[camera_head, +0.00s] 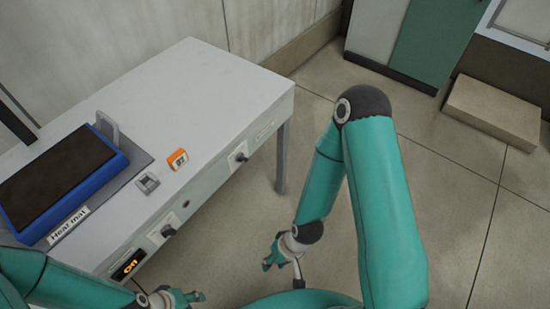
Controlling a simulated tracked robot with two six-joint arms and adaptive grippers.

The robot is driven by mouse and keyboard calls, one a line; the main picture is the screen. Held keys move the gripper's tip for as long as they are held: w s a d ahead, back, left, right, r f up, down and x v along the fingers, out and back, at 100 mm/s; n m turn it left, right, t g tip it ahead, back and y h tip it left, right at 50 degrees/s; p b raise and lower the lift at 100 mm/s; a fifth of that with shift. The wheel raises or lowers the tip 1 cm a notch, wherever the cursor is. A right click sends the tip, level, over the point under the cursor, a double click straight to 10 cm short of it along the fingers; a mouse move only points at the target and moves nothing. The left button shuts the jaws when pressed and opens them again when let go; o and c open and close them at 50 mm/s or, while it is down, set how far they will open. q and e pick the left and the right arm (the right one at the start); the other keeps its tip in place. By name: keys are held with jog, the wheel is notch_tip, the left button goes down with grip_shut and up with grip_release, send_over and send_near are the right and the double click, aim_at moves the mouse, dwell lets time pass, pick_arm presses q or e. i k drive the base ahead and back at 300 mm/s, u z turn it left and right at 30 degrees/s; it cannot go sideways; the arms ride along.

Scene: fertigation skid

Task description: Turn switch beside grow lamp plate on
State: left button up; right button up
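A small plate with lettering too small to read (264,131) is on the front face of the grey bench. A dark knob-like switch (240,157) on a pale mount sits left of it. A second dark switch (167,230) is on the same face nearer me, above a display lit "On" (129,264). I cannot read which plate names the grow lamp. My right gripper (282,264) hangs over the floor, apart from the bench, its fingers spread and empty. My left gripper (188,298) is low at the bottom edge, partly cut off; its opening is unclear.
The bench top (215,90) bears a blue-framed heat mat (60,175) labelled "Heat mat", a small grey switch box (147,182) and an orange counter (177,159). A beige block (493,108) and a green cabinet (432,40) stand at the back right. The floor between is clear.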

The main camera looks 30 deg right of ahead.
aim_at(241, 158)
jog(key=z, duration=0.75)
jog(key=k, duration=1.35)
jog(key=u, duration=0.85)
jog(key=i, duration=1)
jog(key=u, duration=0.05)
